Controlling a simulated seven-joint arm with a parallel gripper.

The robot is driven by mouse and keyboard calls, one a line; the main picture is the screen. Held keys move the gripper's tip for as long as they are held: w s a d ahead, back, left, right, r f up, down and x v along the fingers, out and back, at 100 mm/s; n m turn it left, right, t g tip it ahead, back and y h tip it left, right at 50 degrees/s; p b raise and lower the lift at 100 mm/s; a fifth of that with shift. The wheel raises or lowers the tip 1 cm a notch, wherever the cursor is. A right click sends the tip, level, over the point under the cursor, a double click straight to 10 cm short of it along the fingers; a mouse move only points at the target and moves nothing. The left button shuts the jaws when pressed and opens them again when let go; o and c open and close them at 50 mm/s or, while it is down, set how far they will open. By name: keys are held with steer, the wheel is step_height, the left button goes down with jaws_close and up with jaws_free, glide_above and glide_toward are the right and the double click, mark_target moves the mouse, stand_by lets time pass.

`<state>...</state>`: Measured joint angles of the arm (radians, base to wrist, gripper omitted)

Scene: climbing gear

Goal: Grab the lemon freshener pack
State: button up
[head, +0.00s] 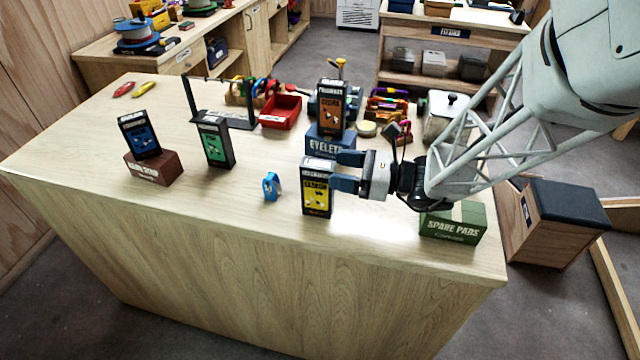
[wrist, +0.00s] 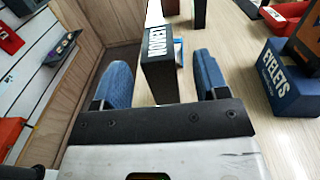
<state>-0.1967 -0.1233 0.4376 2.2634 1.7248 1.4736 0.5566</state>
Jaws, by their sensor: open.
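The lemon freshener pack (head: 317,198) is a black upright box with a yellow front panel, standing near the front edge of the wooden counter. My gripper (head: 347,171) is level beside its right side, with two blue fingers pointing left at it. In the wrist view the dark pack (wrist: 160,72) shows between the spread fingers (wrist: 162,78), with a gap on each side. My gripper is open and holds nothing. The pack's lower part is hidden in the wrist view.
A similar orange-panel pack (head: 330,108) stands on a blue eyelets box (head: 328,144) behind. A green pack (head: 215,142), a blue pack (head: 140,137) on a brown box and a small blue item (head: 271,186) are left. A green spare pads box (head: 454,224) is right.

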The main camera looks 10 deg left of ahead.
mark_target(301, 164)
steer(key=shift+a, duration=0.2)
stand_by(0.3)
steer(key=shift+s+a+f, duration=0.1)
steer(key=shift+a, duration=2.35)
steer(key=shift+c, duration=0.2)
jaws_close()
